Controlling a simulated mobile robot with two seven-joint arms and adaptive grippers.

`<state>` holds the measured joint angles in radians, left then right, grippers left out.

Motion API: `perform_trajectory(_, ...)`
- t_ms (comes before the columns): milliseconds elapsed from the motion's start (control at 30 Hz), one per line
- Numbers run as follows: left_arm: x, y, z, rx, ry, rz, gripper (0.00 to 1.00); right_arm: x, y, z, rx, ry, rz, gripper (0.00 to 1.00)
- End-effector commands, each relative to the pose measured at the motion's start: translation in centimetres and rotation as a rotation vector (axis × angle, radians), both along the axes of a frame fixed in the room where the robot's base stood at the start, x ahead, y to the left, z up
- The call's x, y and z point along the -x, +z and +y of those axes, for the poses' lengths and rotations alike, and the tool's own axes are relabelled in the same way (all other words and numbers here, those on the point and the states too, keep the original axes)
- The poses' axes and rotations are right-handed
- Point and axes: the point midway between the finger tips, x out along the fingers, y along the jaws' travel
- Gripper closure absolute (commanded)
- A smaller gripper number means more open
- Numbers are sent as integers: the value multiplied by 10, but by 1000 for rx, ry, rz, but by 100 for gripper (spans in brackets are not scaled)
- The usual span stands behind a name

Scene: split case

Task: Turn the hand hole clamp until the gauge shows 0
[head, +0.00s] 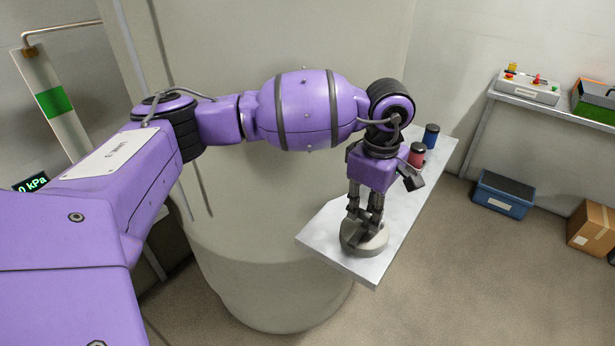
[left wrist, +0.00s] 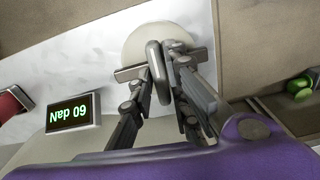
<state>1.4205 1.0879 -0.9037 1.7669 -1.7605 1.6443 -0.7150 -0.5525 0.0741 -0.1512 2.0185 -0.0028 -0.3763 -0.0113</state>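The hand hole clamp (head: 372,243) is a round grey piece with an upright handle, on a pale board. In the left wrist view its handle (left wrist: 158,72) stands over a cream disc and crossbar. My left gripper (head: 364,212) reaches down over it. In the left wrist view the gripper (left wrist: 161,80) has one finger on each side of the handle, both apparently against it. A small gauge (left wrist: 72,114) beside it appears upside down and reads 60 daN. Another display (head: 31,183), partly hidden by my arm, shows 0 kPa. My right gripper is not in view.
A large pale tank (head: 230,220) is close behind my arm. A blue bin (head: 502,194) and a cardboard box (head: 592,228) sit on the floor at right, below a shelf.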

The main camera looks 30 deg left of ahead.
Motion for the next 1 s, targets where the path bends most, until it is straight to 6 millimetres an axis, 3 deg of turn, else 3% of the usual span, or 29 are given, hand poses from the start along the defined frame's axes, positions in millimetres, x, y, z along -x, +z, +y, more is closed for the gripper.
perform_trajectory(100,0,1,0,0,-1,-1,100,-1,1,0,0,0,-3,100)
perform_trajectory(467,-1,2,-1,1,40,-2,100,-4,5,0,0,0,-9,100)
perform_trajectory(1000,-1,4,-1,3,380,-5,100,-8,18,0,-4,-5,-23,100)
